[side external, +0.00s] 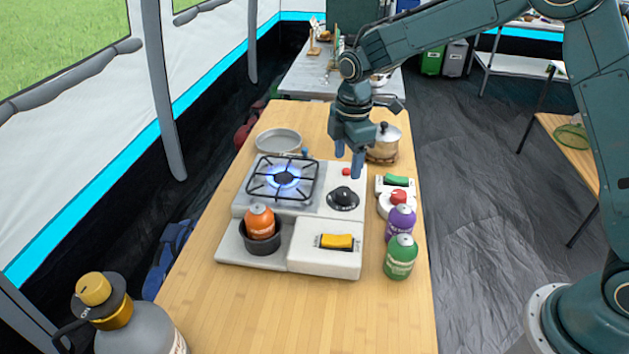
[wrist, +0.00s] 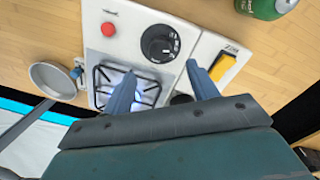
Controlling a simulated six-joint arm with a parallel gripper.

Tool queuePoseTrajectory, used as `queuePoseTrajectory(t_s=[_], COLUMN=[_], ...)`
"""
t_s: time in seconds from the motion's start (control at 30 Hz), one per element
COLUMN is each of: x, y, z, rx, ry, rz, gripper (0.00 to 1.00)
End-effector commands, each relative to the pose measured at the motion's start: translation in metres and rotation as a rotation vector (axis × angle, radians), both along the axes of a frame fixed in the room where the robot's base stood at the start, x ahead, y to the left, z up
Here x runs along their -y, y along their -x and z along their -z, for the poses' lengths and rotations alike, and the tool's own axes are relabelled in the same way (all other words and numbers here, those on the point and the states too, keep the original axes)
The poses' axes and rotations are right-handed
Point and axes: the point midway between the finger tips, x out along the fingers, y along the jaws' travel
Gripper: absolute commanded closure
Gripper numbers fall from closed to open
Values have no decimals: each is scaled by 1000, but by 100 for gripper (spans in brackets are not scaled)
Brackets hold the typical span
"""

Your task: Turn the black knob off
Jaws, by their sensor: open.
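The black knob (side external: 343,197) sits on the white front panel of the stove (side external: 316,203), to the right of the burner. A blue flame (side external: 285,177) burns under the black grate. In the wrist view the knob (wrist: 160,43) shows upper middle, with white marks around its dial. My gripper (side external: 348,162) is open and empty, above the stove and beyond the knob in the side view. In the wrist view its two blue fingers (wrist: 163,88) are apart, with the knob seen just past the tips. No finger visibly touches the knob.
A red button (side external: 346,171) is close to the knob. A yellow switch (side external: 337,241) is on the nearer unit, beside an orange canister (side external: 260,221) in a black pot. Purple (side external: 401,222) and green (side external: 400,257) canisters stand right. A lidded pot (side external: 385,141) is behind my gripper. The near tabletop is mostly clear.

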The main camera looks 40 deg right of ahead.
Motion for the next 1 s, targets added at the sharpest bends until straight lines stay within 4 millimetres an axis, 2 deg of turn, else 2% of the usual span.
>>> queuePoseTrajectory(t_s=[0.2,0.5,0.7,1.0], x=[1,1,1,1], y=[-1,-4,-4,-5], z=[35,76,88,91], rx=[-4,-3,-1,0], ry=[1,0,0,0], rz=[1,1,1,1], gripper=[42,42,42,42])
